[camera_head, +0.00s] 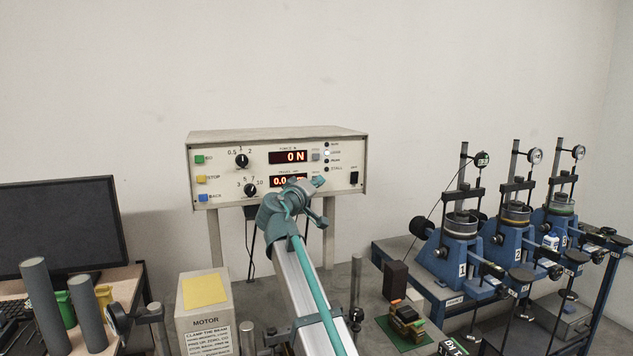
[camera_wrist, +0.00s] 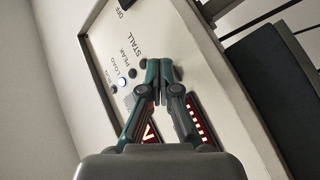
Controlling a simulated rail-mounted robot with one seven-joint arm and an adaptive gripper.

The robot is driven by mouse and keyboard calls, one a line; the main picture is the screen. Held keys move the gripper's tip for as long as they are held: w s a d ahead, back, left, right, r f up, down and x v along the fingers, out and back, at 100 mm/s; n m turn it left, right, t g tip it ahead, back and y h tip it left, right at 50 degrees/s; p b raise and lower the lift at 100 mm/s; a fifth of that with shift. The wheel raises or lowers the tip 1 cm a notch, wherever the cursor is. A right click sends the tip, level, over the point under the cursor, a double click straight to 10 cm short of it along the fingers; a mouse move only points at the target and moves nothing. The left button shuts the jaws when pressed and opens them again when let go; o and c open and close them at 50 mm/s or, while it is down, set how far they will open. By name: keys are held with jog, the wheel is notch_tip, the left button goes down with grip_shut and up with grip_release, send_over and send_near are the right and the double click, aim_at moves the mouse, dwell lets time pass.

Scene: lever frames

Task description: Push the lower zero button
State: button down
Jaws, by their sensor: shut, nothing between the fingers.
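The control box (camera_head: 230,150) stands against the wall with a red force display (camera_head: 288,157) reading 0 N. Below it is the travel display (camera_head: 283,182), partly covered by my gripper. The upper zero button (camera_head: 316,156) sits just right of the force display. The lower zero button is hidden behind my gripper in both views. My gripper (camera_head: 319,182) is shut and empty, its fingertips in front of the panel just right of the travel display. In the wrist view the closed fingertips (camera_wrist: 159,71) are over the panel; I cannot tell whether they touch it.
A column of indicators with one lit lamp (camera_head: 327,153) and a black power switch (camera_head: 354,180) are right of the fingertips. Green, yellow and blue buttons and two knobs are at left. A motor box (camera_head: 205,325), a monitor (camera_head: 60,230) and blue test stands (camera_head: 460,255) stand around.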

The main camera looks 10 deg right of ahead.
jog(key=shift+s, duration=0.1)
jog(key=shift+s+d, duration=0.1)
jog(key=shift+s, duration=0.55)
jog(key=shift+s, duration=0.1)
jog(key=s, duration=0.4)
jog(key=shift+s+d, duration=0.4)
dwell(0.5)
